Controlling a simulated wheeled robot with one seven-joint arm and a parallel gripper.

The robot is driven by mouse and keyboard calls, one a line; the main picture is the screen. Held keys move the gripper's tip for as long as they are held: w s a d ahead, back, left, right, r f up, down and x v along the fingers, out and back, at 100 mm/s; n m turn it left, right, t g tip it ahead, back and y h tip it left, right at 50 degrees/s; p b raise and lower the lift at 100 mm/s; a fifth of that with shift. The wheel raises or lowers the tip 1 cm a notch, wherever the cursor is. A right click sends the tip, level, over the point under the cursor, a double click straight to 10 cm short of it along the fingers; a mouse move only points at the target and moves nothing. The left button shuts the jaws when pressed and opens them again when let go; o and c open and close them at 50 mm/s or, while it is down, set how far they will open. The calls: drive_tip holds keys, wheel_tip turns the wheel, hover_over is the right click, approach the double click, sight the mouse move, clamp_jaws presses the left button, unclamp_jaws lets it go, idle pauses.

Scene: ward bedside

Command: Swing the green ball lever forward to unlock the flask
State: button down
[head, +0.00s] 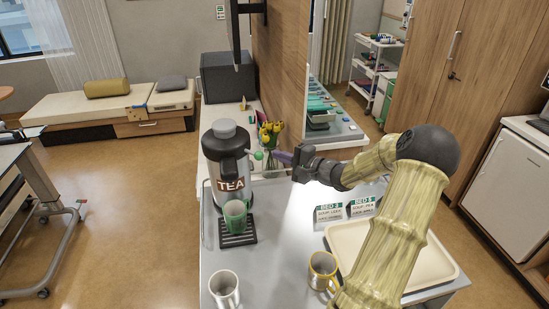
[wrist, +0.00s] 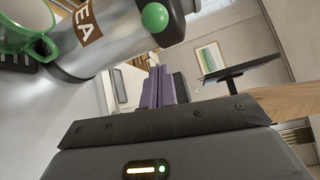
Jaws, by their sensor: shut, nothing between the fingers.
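The tea flask (head: 225,160), silver with a dark lid and a brown TEA label, stands upright at the left of the trolley top. Its green ball lever (head: 258,155) sticks out on the right side near the top. The ball also shows large in the wrist view (wrist: 154,17), at the flask's upper end. My gripper (head: 276,156) is just right of the ball, its purple fingers pointing left. In the wrist view the fingers (wrist: 158,88) are together and empty, below the ball in the picture. Whether they touch the ball I cannot tell.
A green cup (head: 235,215) stands on the black drip grate (head: 238,240) under the flask. A white mug (head: 224,288), a yellow mug (head: 322,270), two bed cards (head: 345,211) and a cream tray (head: 440,268) occupy the trolley. Yellow flowers (head: 270,130) stand behind the flask.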

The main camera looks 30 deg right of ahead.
drive_tip(key=s+b, duration=0.2)
drive_tip(key=s, duration=0.7)
drive_tip(key=shift+a+r+b, duration=0.35)
drive_tip(key=shift+a, duration=0.1)
drive_tip(key=s+a+f+n+g+y, duration=0.1)
drive_tip(key=a+f+n+g, duration=0.2)
drive_tip(key=a, duration=0.4)
drive_tip(key=s+a+f+n+g+y, duration=0.1)
drive_tip(key=a+f+n+g, duration=0.15)
drive_tip(key=a+g, duration=0.4)
drive_tip(key=s+a+f+n+g+h, duration=0.2)
drive_tip(key=s+a+n+g+h, duration=0.1)
drive_tip(key=s+a+n+h, duration=0.6)
drive_tip(key=s+a+n, duration=0.1)
drive_tip(key=s+a, duration=0.1)
drive_tip(key=s, duration=0.1)
drive_tip(key=shift+s+a+f+g, duration=0.15)
drive_tip(key=shift+s+f+g, duration=0.05)
drive_tip(key=shift+f+g, duration=0.15)
